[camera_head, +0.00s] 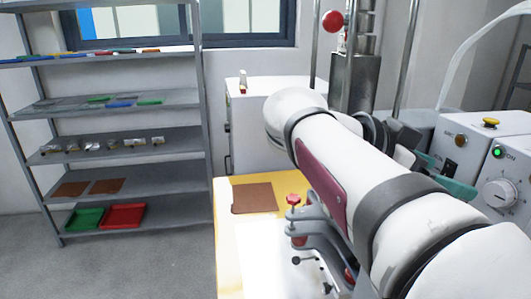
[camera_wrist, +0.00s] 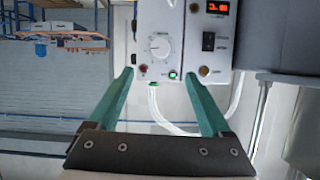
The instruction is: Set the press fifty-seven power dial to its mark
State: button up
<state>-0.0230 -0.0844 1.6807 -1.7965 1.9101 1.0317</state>
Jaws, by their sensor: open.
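A white round dial (camera_head: 497,193) with marks around it is on the front of a white control box (camera_head: 515,165) at the right of the head view. The fingertips appear near the panel's lower edge in the picture, apart from the dial. In the head view my gripper (camera_head: 445,174) is partly hidden by my arm. The press number is not readable.
A second panel with a red display (camera_wrist: 217,7) and black switch (camera_wrist: 208,41) adjoins the dial panel. A clamp with a red knob (camera_head: 293,199) stands on the yellow-edged bench. A grey shelf (camera_head: 130,142) stands left.

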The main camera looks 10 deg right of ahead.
aim_at(494, 194)
jog(key=x, duration=1.4)
jog(key=shift+d+f, duration=0.15)
jog(key=shift+f, duration=0.1)
grip_shut()
